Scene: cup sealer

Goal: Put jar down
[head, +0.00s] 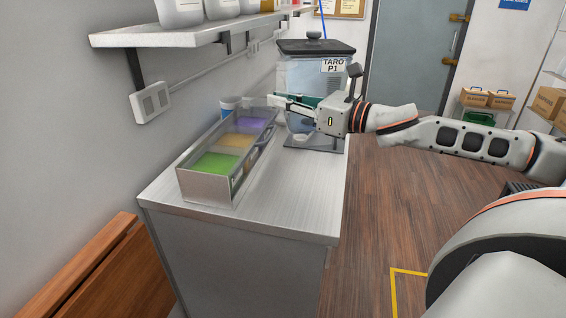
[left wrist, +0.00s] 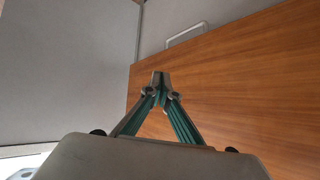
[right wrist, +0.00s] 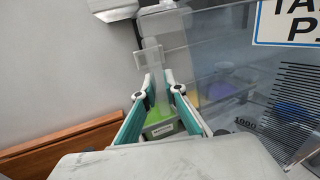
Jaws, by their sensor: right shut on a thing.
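The jar (head: 304,76) is a large clear container with a dark lid and a "TARO P1" label, upright at the far end of the counter. My right gripper (head: 275,104) reaches across its front from the right and hides part of it. In the right wrist view, the jar (right wrist: 245,75) fills the right side, and my right gripper (right wrist: 159,82) is shut on a clear upright part that looks like its handle. Whether the jar's bottom touches the counter is unclear. My left gripper (left wrist: 160,82) is shut and empty, over a brown wooden surface.
A metal tray (head: 207,186) with green, orange and purple contents stands on the counter (head: 285,212), left of the jar. A wall shelf (head: 160,39) hangs above. The counter's front right is clear. A wooden bench (head: 85,268) is lower left.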

